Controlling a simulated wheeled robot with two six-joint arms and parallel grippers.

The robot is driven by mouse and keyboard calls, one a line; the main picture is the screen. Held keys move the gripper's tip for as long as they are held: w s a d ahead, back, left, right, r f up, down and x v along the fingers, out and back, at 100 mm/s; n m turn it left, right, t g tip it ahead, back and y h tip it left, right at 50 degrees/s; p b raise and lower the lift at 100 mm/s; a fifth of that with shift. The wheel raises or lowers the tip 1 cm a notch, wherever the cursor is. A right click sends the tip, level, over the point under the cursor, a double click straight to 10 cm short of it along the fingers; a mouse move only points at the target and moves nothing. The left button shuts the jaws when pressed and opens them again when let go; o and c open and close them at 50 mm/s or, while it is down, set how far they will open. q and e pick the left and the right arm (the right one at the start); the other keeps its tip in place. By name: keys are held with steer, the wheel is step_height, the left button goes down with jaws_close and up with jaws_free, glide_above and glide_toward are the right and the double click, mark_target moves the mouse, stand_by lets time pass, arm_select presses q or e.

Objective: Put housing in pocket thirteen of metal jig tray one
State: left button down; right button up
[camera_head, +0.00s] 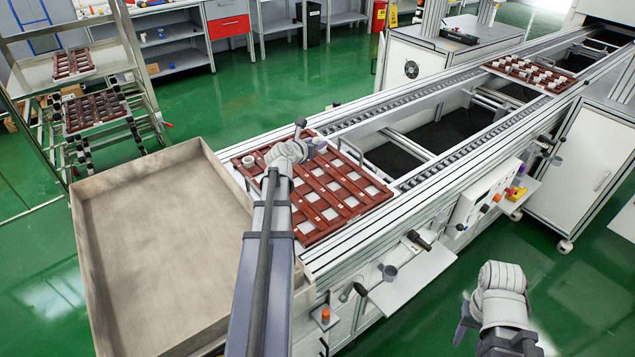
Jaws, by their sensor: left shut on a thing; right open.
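A red-brown jig tray (330,221) with a grid of pockets lies on the near end of the conveyor. A small white round housing (248,161) stands at its far left corner. Most other visible pockets look empty, with pale floors. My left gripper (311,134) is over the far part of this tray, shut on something. The held piece is hidden behind my wrist, so I cannot tell its shape or height above the tray. My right gripper (468,314) is open and empty, low at the right, in front of the conveyor and away from the tray.
A large empty beige bin (105,228) stands left of the tray. A second jig tray (530,74) holding several white pieces is farther along the conveyor. A rack (95,62) at the left holds more trays. Handles and a control panel (484,194) line the conveyor's front.

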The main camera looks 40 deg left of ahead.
mark_target(320, 166)
arm_select(q)
steer(key=shift+f+b, duration=3.1)
steer(key=shift+f, duration=0.1)
steer(key=shift+f, duration=0.1)
step_height(320, 166, down, 4)
steer(key=b, duration=0.4)
steer(key=shift+r, duration=0.25)
steer(key=shift+c, duration=2.2)
jaws_free()
steer(key=p+v, duration=0.5)
steer(key=v, duration=0.7)
steer(key=shift+s+a, duration=0.1)
